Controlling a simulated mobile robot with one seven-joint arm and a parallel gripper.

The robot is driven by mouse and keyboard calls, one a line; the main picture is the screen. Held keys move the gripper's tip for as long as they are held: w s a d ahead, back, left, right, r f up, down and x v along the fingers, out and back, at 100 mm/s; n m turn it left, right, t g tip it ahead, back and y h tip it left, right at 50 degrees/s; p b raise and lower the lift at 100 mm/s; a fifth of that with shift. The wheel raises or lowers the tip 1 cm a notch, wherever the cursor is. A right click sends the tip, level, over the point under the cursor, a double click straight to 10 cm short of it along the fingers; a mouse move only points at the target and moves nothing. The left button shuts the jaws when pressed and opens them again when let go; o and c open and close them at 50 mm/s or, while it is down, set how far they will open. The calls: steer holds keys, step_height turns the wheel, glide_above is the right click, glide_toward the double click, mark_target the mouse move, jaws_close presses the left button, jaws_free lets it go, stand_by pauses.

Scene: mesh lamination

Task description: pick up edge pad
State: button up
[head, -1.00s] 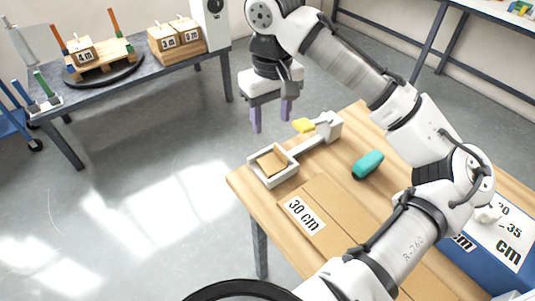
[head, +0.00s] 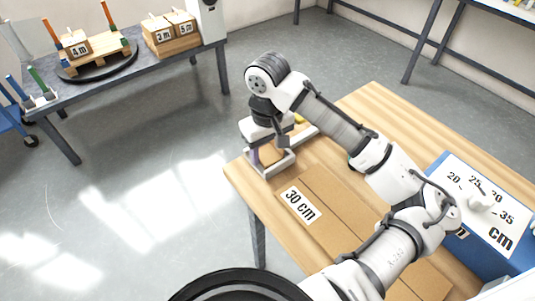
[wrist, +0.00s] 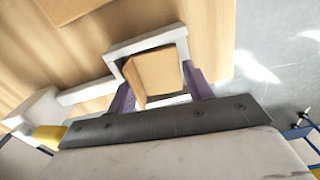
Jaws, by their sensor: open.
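The edge pad, a tan cardboard-like piece (head: 273,154), sits in a small white open tray (head: 283,168) at the table's far left corner. In the wrist view the pad (wrist: 160,75) stands out between my two purple fingers, inside the white tray frame (wrist: 146,43). My gripper (head: 268,157) is open and down at the tray, with one finger on each side of the pad; it also shows in the wrist view (wrist: 161,95). I cannot tell whether either finger touches the pad. My gripper body partly hides the pad in the head view.
A flat cardboard piece marked 30 cm (head: 300,205) lies in front of the tray on the wooden table (head: 390,105). A yellow part (wrist: 48,135) is beside the tray's arm. A blue box with a cm dial (head: 490,205) stands at right. A side bench (head: 120,85) holds weights.

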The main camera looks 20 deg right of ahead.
steer(key=c, duration=0.6)
